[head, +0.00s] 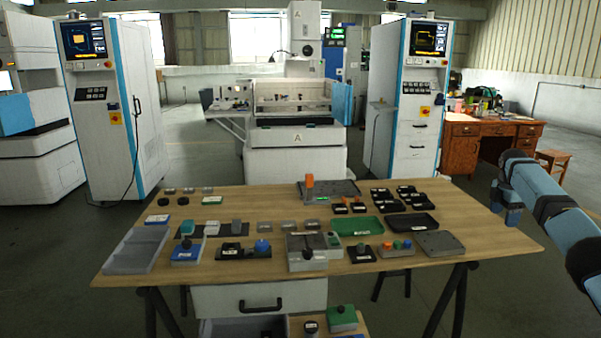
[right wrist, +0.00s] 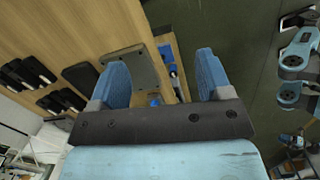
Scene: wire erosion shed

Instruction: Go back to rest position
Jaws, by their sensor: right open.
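My right arm comes in from the right edge in the head view, with my right gripper (head: 507,203) just beyond the right edge of the wooden table (head: 140,238). In the right wrist view the right gripper (right wrist: 160,85) has its two blue fingers wide apart with nothing between them. Beyond the fingers lie the table's edge, a grey plate (right wrist: 135,72) and the floor. My left gripper does not show in the head view.
The table holds a grey tray (head: 134,262), a green tray (head: 357,226), a grey plate (head: 440,243) and several small blocks. Machine cabinets stand behind it. A wooden desk (head: 480,140) and stool (head: 556,160) are at the right. Floor is open between.

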